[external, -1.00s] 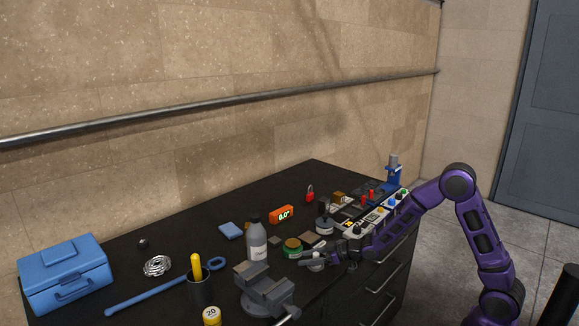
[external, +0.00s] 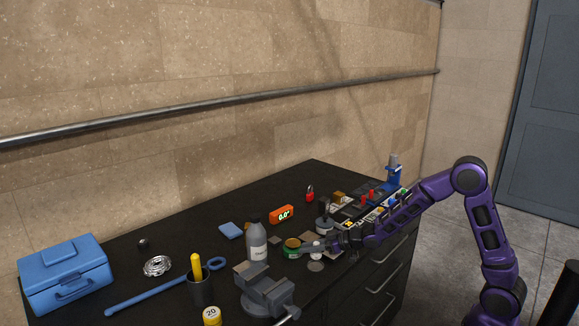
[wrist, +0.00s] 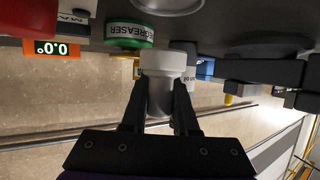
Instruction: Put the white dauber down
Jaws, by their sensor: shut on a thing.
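The white dauber (wrist: 162,66) is between the two fingers of my gripper (wrist: 158,100) in the wrist view, with its wide white end past the fingertips. In the external view the dauber (external: 308,247) is small and partly hidden by my gripper (external: 322,246). My gripper is shut on it and holds it over the bench, just right of the green-banded degreaser tin (external: 291,249). I cannot tell whether the dauber touches the tin. A flat round grey disc (external: 315,266) lies on the bench below my gripper.
A grey bottle (external: 257,241) stands left of the tin, and a vise (external: 265,292) is at the front. An orange display (external: 281,214) stands behind. Small parts crowd the bench to the right. Bare bench top (external: 330,285) shows near the front edge.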

